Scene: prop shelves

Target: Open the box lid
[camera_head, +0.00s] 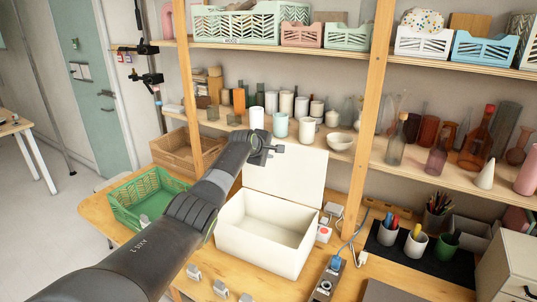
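The white box (264,254) stands on the wooden table with its empty inside showing. Its white lid (290,178) stands up, tilted back, along the box's rear edge. My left arm comes in from the lower left and crosses in front of the box's left side. My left gripper (268,152) is at the upper left corner of the lid, overlapping it in the picture. I cannot tell whether it touches the lid or whether its fingers are apart. My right gripper is not in view.
A green basket (151,188) sits left of the box. A power strip (326,279) and cable lie to its right, by pen cups on a dark mat (424,258). Shelves behind hold cups (281,125), glassware and baskets. A wooden post (365,110) rises behind the box's right side.

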